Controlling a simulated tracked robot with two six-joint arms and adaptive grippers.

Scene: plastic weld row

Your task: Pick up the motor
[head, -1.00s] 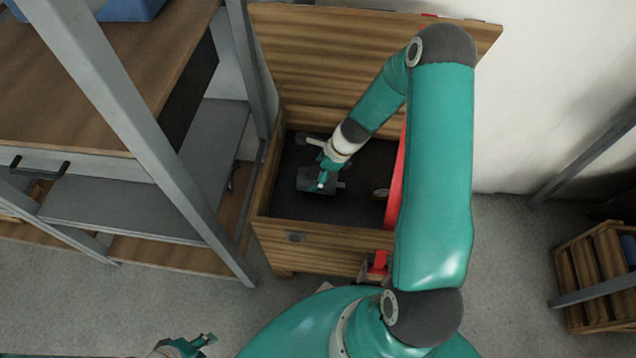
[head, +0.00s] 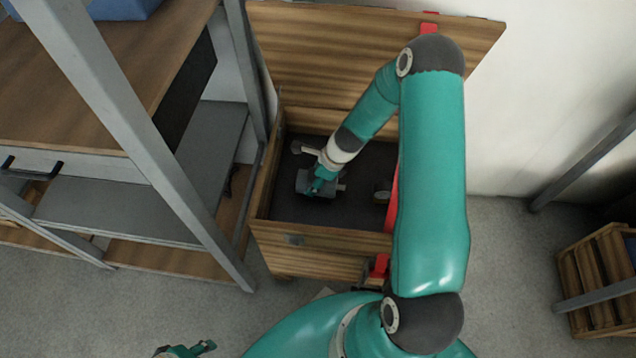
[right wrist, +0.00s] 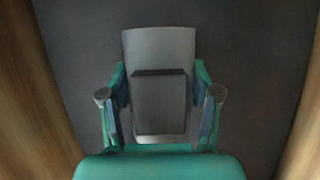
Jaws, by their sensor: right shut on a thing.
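The motor, a grey block with a short shaft (head: 303,182), is inside the open wooden chest (head: 318,236). My right gripper (head: 318,188) reaches down into the chest and is shut on the motor. In the right wrist view the motor (right wrist: 160,100) sits between the two fingers of the right gripper (right wrist: 160,110), one pad against each side. I cannot tell whether the motor touches the chest floor. My left gripper (head: 205,348) shows only in part at the bottom edge of the head view, away from the chest, and its jaws are too small to judge.
The chest's lid (head: 350,60) stands open at the back. A metal-framed shelf (head: 140,130) stands close on the left. A wooden crate (head: 598,280) stands on the floor at right.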

